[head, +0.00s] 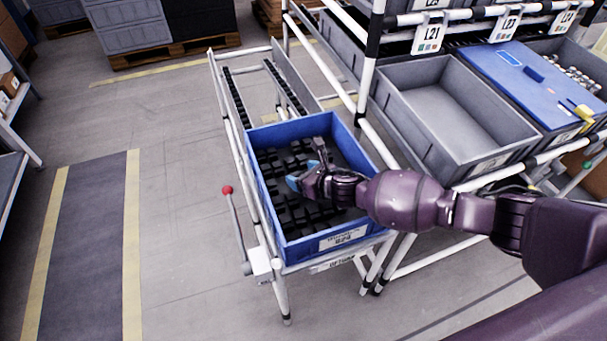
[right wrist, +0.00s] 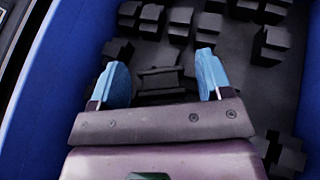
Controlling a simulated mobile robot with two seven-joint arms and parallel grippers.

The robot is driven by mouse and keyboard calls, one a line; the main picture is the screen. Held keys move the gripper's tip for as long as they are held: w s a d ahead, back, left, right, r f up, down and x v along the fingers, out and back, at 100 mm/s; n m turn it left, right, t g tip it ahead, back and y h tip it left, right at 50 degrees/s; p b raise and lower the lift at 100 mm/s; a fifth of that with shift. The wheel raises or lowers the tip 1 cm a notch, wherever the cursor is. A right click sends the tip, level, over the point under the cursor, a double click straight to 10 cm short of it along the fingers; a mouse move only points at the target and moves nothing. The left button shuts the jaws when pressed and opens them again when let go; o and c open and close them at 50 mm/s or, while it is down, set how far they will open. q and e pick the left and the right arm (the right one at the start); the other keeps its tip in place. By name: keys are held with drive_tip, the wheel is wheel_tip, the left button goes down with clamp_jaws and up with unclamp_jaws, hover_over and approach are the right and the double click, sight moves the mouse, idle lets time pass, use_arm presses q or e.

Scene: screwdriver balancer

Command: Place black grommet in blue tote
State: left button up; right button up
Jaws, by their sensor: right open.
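The blue tote (head: 266,217) stands on a white tube stand in the middle of the head view. Several black grommets (head: 285,157) lie in it as small dark blocks. My right gripper (head: 293,182) is inside the tote's outline, with its light-blue fingertips over the tote's left part. In the right wrist view its fingers (right wrist: 160,82) are spread apart. A black grommet (right wrist: 157,80) shows in the gap between them, and neither finger visibly grips it. More grommets (right wrist: 273,44) lie beyond on the dark floor. My left gripper is not in view.
An empty grey bin (head: 440,100) sits on the rack to the right. A blue board (head: 520,80) lies beside it on the rack. A red-knobbed lever (head: 228,190) stands at the stand's left side.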

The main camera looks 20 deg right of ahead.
drive_tip(key=shift+s+d+r, duration=0.1)
drive_tip(key=shift+s+r, duration=0.05)
drive_tip(key=shift+r, duration=0.3)
drive_tip(key=p+v, duration=0.3)
drive_tip(key=v, duration=0.7)
drive_tip(key=shift+s+d+r+p, duration=0.2)
drive_tip(key=shift+s+p, duration=0.1)
drive_tip(key=shift+s, duration=0.4)
